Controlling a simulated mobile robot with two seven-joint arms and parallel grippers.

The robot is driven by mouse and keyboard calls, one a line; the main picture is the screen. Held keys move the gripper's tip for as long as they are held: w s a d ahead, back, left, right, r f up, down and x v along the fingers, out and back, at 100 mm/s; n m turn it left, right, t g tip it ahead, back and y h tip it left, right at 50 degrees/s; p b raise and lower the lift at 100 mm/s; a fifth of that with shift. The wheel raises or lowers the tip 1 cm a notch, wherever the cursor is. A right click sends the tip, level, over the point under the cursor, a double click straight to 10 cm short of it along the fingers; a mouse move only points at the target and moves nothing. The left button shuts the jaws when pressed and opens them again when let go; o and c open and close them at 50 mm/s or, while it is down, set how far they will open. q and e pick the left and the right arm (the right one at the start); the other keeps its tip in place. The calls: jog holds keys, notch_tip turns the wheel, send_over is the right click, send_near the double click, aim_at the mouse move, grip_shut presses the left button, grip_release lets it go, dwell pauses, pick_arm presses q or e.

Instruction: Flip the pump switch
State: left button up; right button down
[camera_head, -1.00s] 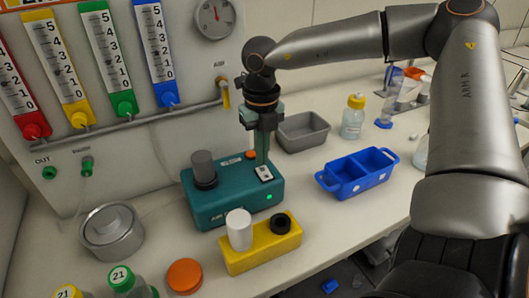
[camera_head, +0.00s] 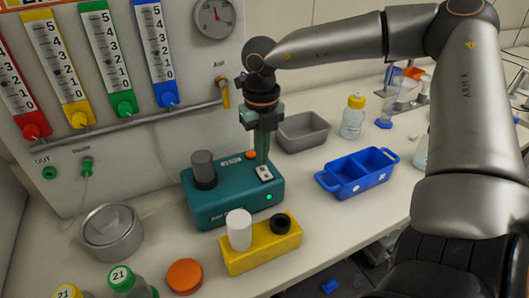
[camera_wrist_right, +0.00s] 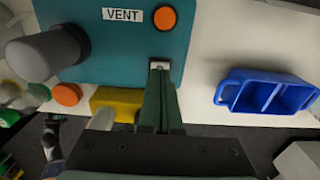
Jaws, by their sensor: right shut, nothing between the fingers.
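The teal air pump (camera_head: 230,205) sits on the bench with a grey cylinder on top and a lit green light on its front. Its switch (camera_head: 264,174) is a small white plate with dark marks on the top right; which way it is set I cannot tell. My right gripper (camera_head: 262,160) points down just behind the switch, shut and empty. In the right wrist view the closed fingertips (camera_wrist_right: 160,72) overlap the edge of the switch plate (camera_wrist_right: 159,66); whether they touch it is unclear. An orange button (camera_wrist_right: 165,18) and a VENT label are beyond. My left gripper is out of view.
A yellow block (camera_head: 262,257) with a white and a black cap stands in front of the pump. A blue two-part tray (camera_head: 342,187) and a grey bin (camera_head: 303,144) are to the right. A metal pot (camera_head: 112,240) is left. The flowmeter panel rises behind.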

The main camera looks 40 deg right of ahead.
aim_at(262, 169)
jog(key=shift+f+b, duration=0.95)
jog(key=shift+b, duration=0.05)
dwell(0.9)
jog(key=shift+r, duration=0.15)
jog(key=shift+r+p, duration=1.8)
jog(key=shift+r, duration=1.6)
jog(key=shift+s, duration=0.1)
